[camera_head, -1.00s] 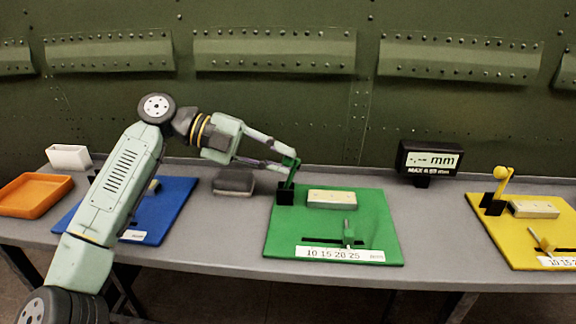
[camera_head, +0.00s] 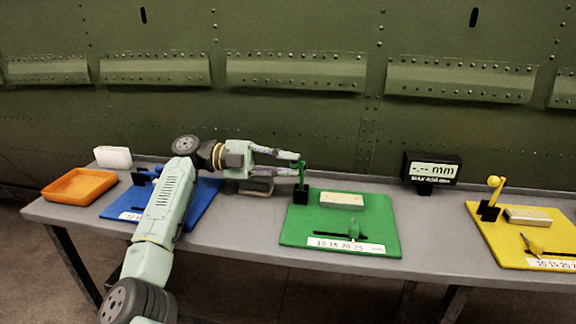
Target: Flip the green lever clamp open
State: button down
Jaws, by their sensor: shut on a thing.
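The green lever clamp stands at the back left corner of the green board (camera_head: 382,205). Its black base (camera_head: 300,196) carries a green lever (camera_head: 302,176) that stands about upright. My gripper (camera_head: 298,162) reaches in from the left, with its fingers about level, and is shut on the top of the lever. The lever's knob is hidden by the fingers. A light metal block (camera_head: 341,199) lies on the board to the right of the clamp.
A yellow board (camera_head: 505,250) with a similar upright lever (camera_head: 497,190) is at the right. A gauge display (camera_head: 432,170) stands behind. A blue board (camera_head: 205,205), orange tray (camera_head: 78,187) and white box (camera_head: 113,157) are at the left.

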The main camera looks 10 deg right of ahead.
jog(key=shift+r, duration=0.1)
jog(key=c, duration=1.5)
grip_release()
jog(key=shift+o, duration=0.2)
jog(key=shift+a, duration=0.1)
jog(key=v, duration=0.7)
jog(key=shift+a, duration=0.25)
